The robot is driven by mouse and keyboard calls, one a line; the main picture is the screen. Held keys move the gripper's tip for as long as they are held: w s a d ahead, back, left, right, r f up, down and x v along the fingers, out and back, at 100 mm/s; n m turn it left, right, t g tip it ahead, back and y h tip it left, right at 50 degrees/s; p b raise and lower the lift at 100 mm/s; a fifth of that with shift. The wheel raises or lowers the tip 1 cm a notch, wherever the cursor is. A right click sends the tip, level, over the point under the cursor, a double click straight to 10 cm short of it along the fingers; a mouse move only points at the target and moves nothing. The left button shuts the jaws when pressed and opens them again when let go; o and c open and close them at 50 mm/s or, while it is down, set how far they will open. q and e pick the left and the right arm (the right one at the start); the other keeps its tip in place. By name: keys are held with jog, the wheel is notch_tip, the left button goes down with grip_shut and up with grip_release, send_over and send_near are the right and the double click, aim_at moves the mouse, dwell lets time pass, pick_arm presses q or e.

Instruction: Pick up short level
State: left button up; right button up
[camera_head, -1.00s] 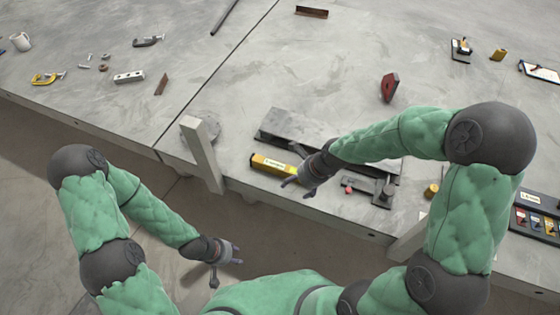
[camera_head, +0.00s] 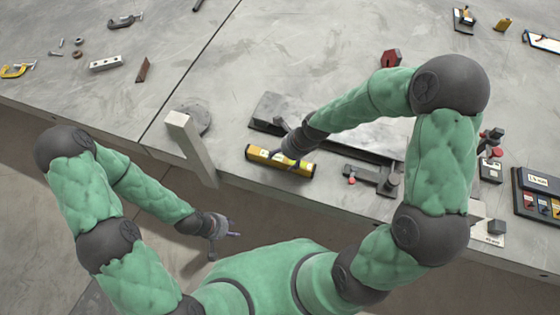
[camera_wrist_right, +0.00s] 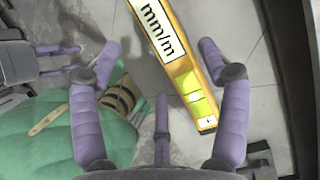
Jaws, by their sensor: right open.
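The short level (camera_head: 264,158) is a yellow bar with dark ends and a white label, lying near the table's front edge. In the right wrist view the level (camera_wrist_right: 185,68) shows its "mm/m" label and green vial. My right gripper (camera_head: 291,152) is at the level's right half, its fingers hiding part of the top. In the wrist view this gripper (camera_wrist_right: 158,52) is open, with the level between its spread fingers; contact cannot be told. My left gripper (camera_head: 226,236) hangs in front of the table, empty, its fingers apart.
A dark-edged grey plate (camera_head: 262,110) lies just behind the level. A dark metal tool (camera_head: 372,178) with a red knob is to its right. A light upright post (camera_head: 190,145) stands at the table edge to the left. The table's left part has free room.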

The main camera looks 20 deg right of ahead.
aim_at(280, 160)
jog(key=b+x, duration=0.1)
jog(key=x, duration=0.3)
jog(key=shift+w+f+b, duration=0.25)
jog(key=shift+f+b, duration=0.1)
jog(key=c, duration=1.5)
jog(key=shift+o, duration=0.2)
jog(key=shift+r, duration=0.1)
